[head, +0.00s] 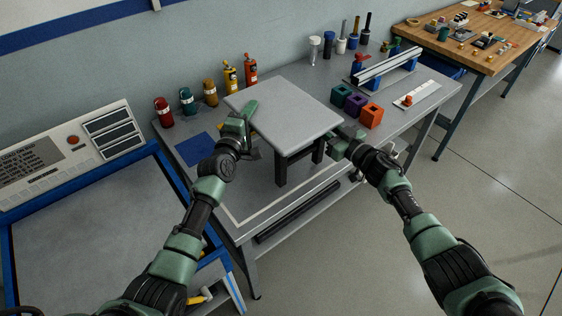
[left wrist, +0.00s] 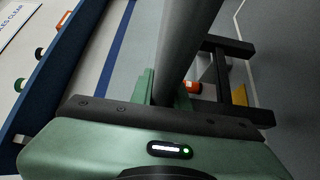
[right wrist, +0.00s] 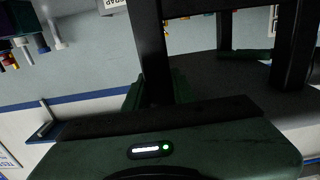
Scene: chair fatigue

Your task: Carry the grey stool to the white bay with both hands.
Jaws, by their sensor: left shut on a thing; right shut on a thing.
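The grey stool (head: 285,105), with a light grey square seat and dark legs, is level over the workbench. I cannot tell whether its feet touch the bench. My left gripper (head: 244,116) is shut on the seat's left edge; the left wrist view shows the seat slab (left wrist: 188,45) edge-on between its fingers. My right gripper (head: 338,142) is at the stool's right side, under the seat; the right wrist view shows a dark bar of the stool frame (right wrist: 152,50) between its fingers. A white line (head: 272,208) on the bench top near the front edge marks a bay, partly hidden by the stool and my left arm.
Red, teal and amber containers (head: 187,101) and yellow and red bottles stand behind the stool. Teal, purple and orange blocks (head: 371,115) sit close to its right. A metal rail (head: 385,63) lies farther right. A blue-edged panel table (head: 80,215) is at left.

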